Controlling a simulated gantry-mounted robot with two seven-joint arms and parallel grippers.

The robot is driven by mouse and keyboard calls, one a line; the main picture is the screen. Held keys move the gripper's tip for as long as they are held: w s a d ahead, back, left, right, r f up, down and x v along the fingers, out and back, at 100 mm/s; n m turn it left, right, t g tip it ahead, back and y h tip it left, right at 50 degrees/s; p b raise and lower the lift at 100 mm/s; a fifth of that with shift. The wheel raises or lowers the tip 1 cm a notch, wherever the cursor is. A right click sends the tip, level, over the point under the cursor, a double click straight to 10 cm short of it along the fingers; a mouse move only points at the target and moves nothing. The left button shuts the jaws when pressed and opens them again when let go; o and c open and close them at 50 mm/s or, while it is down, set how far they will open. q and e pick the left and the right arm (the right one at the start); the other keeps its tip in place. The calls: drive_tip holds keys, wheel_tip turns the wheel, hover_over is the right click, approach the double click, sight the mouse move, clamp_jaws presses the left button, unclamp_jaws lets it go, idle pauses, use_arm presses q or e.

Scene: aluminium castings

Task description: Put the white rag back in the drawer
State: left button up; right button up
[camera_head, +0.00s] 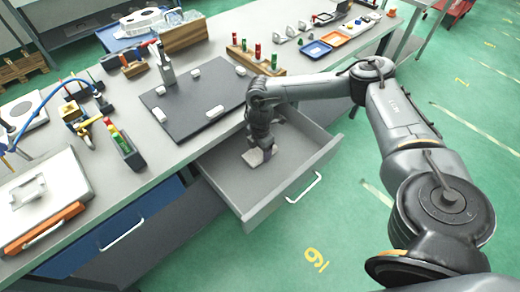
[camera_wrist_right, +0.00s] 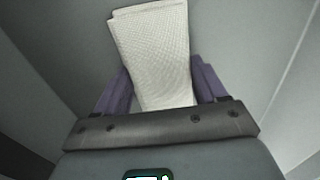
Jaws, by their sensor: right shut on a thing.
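The white rag (camera_wrist_right: 155,45) is folded and textured, and it sits between the purple finger pads of my right gripper (camera_wrist_right: 160,90) in the right wrist view. In the head view the rag (camera_head: 254,158) shows as a small pale patch below my right gripper (camera_head: 262,146), inside the open drawer (camera_head: 222,180). My right gripper is shut on the rag and reaches down into the drawer. I cannot tell whether the rag touches the drawer floor. The drawer is pulled out and the rest of it looks empty. My left gripper is not in view.
A dark plate (camera_head: 195,125) with several pale blocks lies on the bench above the drawer. A blue drawer front (camera_head: 125,235) is to the left. Wooden racks, small trays and tools stand along the bench. Green floor is open at right.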

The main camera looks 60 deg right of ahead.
sight(260, 151)
drive_tip(key=shift+f, duration=0.15)
drive_tip(key=o, duration=0.8)
drive_tip(key=shift+r+p, duration=1.9)
drive_tip(key=shift+r, duration=4.25)
